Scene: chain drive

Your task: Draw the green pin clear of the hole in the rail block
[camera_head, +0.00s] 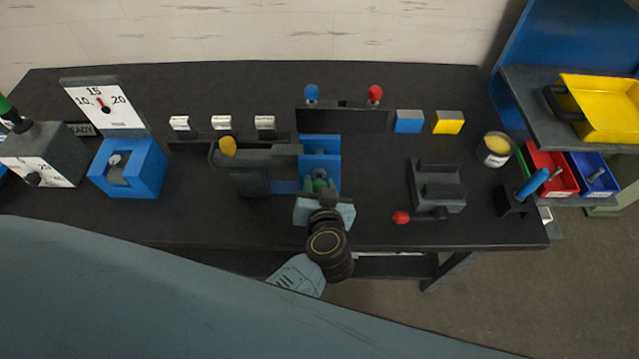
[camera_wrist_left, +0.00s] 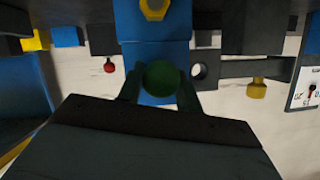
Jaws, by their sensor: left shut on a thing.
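The green pin (camera_head: 319,184) shows its round green head at the front of the blue block (camera_head: 320,145) in the middle of the bench. In the left wrist view the green head (camera_wrist_left: 160,77) sits between the two fingers of my left gripper (camera_wrist_left: 160,92). My left gripper (camera_head: 322,191) is shut on the pin. The pin's shank and the hole it belongs to are hidden behind the head and gripper, so I cannot tell how deep it sits. A round hole (camera_wrist_left: 205,72) shows in dark grey metal beside the pin. My right gripper is not in view.
A dark grey block (camera_head: 248,178) with a yellow knob (camera_head: 228,146) stands just left of the blue block. A dark grey fixture (camera_head: 437,187) with a red knob (camera_head: 401,217) is to the right. The bench front near my gripper is mostly clear.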

